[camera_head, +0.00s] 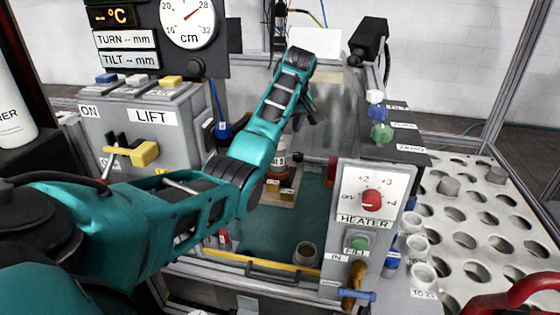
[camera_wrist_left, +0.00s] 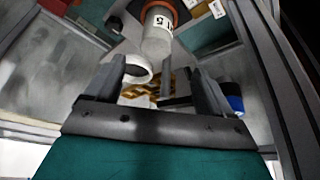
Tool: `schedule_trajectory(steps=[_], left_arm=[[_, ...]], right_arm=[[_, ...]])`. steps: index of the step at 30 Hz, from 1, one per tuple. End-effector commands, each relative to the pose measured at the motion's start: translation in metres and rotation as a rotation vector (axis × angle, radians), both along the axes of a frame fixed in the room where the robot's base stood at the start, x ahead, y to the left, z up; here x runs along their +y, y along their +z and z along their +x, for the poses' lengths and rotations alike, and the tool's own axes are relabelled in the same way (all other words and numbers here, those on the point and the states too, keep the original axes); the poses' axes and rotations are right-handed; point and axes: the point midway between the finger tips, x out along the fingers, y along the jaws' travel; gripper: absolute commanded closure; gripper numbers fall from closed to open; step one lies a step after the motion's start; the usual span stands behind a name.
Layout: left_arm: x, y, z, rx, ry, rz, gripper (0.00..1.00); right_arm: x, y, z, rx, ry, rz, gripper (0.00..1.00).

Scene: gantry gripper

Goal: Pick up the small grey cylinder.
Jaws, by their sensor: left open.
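Several short grey cylinders show in the head view; I cannot tell which one the task means. One (camera_head: 306,254) stands in the green-floored basin. In the left wrist view the left gripper (camera_wrist_left: 162,75) is open, with nothing visibly held. A pale cylinder (camera_wrist_left: 158,32) with a dark number label and an orange band lies beyond the fingertips.
A LIFT box (camera_head: 145,125) with a yellow handle stands left of the basin. The HEATER panel (camera_head: 368,210) stands at its front right. A yellow strip (camera_head: 265,264) edges the basin's front. A white ring-like part (camera_wrist_left: 137,70) and brass-coloured parts (camera_wrist_left: 150,88) lie between the fingers' lines.

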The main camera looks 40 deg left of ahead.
Motion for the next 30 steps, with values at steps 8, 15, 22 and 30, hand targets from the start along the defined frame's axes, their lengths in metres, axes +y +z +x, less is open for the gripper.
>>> schedule_trajectory(steps=[8, 15, 22, 30], left_arm=[[0.016, -0.038, 0.006, 0.003, 0.009, -0.003, 0.17], [0.027, -0.066, 0.011, -0.001, 0.008, -0.004, 0.17], [0.03, -0.082, 0.015, 0.0, 0.007, -0.003, 0.17], [0.039, -0.112, 0.021, 0.0, 0.007, -0.002, 0.17]], right_arm=[[0.0, -0.004, 0.0, -0.001, 0.0, 0.0, 0.62], [0.0, -0.007, 0.0, -0.001, -0.001, 0.0, 0.62], [0.0, -0.01, 0.001, -0.001, -0.001, 0.0, 0.62], [0.0, -0.02, 0.001, -0.001, -0.001, 0.0, 0.62]])
